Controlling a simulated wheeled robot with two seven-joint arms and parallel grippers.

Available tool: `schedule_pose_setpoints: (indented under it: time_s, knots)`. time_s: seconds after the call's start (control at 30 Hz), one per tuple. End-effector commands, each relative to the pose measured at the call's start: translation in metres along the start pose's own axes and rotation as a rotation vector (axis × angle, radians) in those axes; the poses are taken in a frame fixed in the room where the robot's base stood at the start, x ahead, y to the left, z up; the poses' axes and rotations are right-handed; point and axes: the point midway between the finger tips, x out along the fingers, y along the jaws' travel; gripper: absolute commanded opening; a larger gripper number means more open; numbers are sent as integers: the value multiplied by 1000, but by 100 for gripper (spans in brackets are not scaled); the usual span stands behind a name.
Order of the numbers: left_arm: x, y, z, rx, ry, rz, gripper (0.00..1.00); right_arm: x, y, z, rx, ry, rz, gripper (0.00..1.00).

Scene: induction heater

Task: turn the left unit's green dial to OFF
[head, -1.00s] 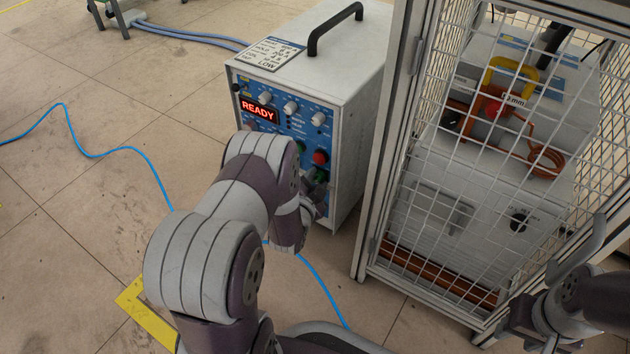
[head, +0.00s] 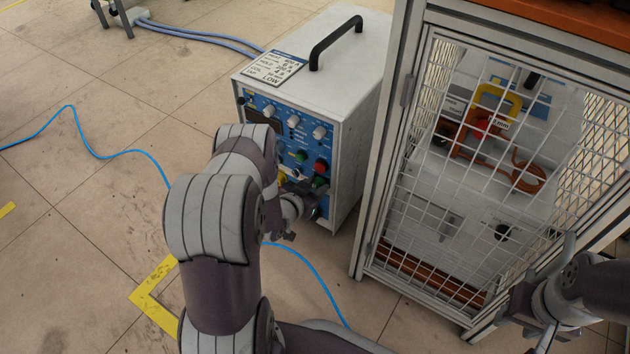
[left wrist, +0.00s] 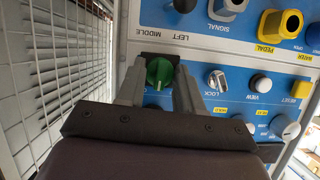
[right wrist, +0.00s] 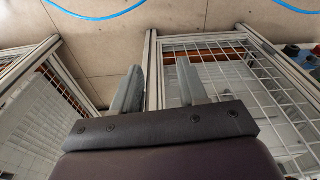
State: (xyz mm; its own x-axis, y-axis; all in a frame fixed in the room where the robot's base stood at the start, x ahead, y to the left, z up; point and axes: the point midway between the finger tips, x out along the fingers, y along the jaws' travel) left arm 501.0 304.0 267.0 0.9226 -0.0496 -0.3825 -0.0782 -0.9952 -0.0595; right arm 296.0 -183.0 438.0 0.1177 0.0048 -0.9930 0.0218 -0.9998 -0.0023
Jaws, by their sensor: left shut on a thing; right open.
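The left unit (head: 357,95) is a white box with a blue control panel and a black top handle. Its green dial (left wrist: 158,73) sits on a black plate in the left wrist view, beside the upside-down words LEFT and MIDDLE. My left gripper (left wrist: 158,88) is shut on this dial, one finger on each side. In the head view the left gripper (head: 314,196) is at the panel's lower right, and my arm hides part of the panel. The unit's display (head: 261,117) looks dark. My right gripper (right wrist: 160,82) is open and empty, in front of the mesh cage.
A mesh cage (head: 365,230) stands right of the unit, with a coil (head: 528,176) and a yellow-handled part (head: 492,92) behind its mesh. A red button (head: 321,165) and white knobs are on the panel. A blue cable (head: 112,153) runs over open floor.

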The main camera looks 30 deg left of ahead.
Motion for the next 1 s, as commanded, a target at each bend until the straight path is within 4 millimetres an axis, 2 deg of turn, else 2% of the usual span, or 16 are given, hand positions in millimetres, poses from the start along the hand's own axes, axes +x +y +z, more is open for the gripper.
schedule_pose_setpoints:
  time_s: [0.1,0.4,0.7,1.0]
  knots:
    - [-2,-1,-2,-99,-3,40,5,-13,0,-2,0,0,0,43]
    - [-1,-3,-1,-361,-1,149,5,-28,0,-3,0,0,0,43]
    - [0,-5,1,-591,-1,244,5,-35,0,-4,0,0,0,43]
    - [1,-5,3,-737,0,305,5,-36,0,-4,0,0,0,43]
